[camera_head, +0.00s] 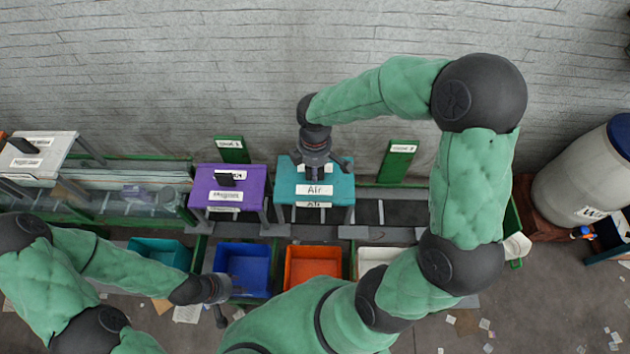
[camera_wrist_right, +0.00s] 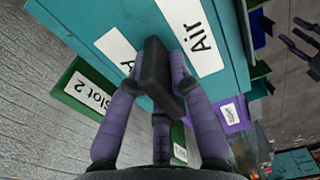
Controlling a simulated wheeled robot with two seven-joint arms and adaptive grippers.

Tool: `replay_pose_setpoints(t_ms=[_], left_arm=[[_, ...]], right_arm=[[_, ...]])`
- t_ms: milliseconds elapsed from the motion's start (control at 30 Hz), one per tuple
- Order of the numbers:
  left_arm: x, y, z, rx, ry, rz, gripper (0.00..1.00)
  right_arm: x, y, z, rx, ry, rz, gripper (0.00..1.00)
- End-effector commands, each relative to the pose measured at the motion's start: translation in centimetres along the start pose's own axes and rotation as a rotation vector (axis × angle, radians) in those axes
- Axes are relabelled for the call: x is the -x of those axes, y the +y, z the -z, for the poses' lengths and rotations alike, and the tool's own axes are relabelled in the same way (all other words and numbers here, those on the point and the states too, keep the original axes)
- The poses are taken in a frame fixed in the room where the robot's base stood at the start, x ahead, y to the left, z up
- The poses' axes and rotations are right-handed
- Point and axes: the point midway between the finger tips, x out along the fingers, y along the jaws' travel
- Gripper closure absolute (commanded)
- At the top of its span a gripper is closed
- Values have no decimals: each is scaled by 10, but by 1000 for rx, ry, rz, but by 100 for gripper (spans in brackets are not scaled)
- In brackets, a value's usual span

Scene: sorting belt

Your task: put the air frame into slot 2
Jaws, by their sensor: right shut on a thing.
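The air frame (camera_head: 340,189) is a teal box-like frame with white "Air" labels, and it also shows close up in the right wrist view (camera_wrist_right: 228,78). My right gripper (camera_head: 315,172) is above it, with its fingers (camera_wrist_right: 168,80) shut on the frame's black handle. The green "Slot 2" sign (camera_head: 402,148) stands to the right of the frame in the head view; its lettering reads in the wrist view (camera_wrist_right: 88,92). I cannot tell whether the frame's legs touch the rail below. My left gripper (camera_head: 228,305) is open and empty at the lower left, apart from the frame.
A purple frame (camera_head: 229,184) stands close left of the air frame, near another green sign (camera_head: 231,143). A grey-white frame (camera_head: 40,150) is at far left. Blue (camera_head: 242,258), orange (camera_head: 313,254) and white bins line the front. The belt right of the air frame (camera_head: 395,212) looks clear.

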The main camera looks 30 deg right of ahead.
Motion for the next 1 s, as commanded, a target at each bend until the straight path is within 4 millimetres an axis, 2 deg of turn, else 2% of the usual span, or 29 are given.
replay_pose_setpoints(t_ms=[167, 433, 867, 900, 967, 1000], left_arm=[[-2, -1, 0, 0, 0, 0, 60], [-9, -3, 1, 0, 1, 0, 60], [-11, -4, 1, 0, 1, 0, 60], [-11, -4, 1, 0, 1, 0, 60], [-11, -4, 1, 0, 1, 0, 60], [-11, -4, 1, 0, 1, 0, 60]], right_arm=[[-11, 1, 0, 0, -1, -1, 100], [-48, 1, 0, -1, 0, -1, 100], [-54, 1, 0, -1, 1, -3, 100], [-54, 0, 0, 0, 0, -1, 70], [-54, 0, 0, 0, 0, -1, 55], [-54, 0, 0, 0, 0, -1, 55]])
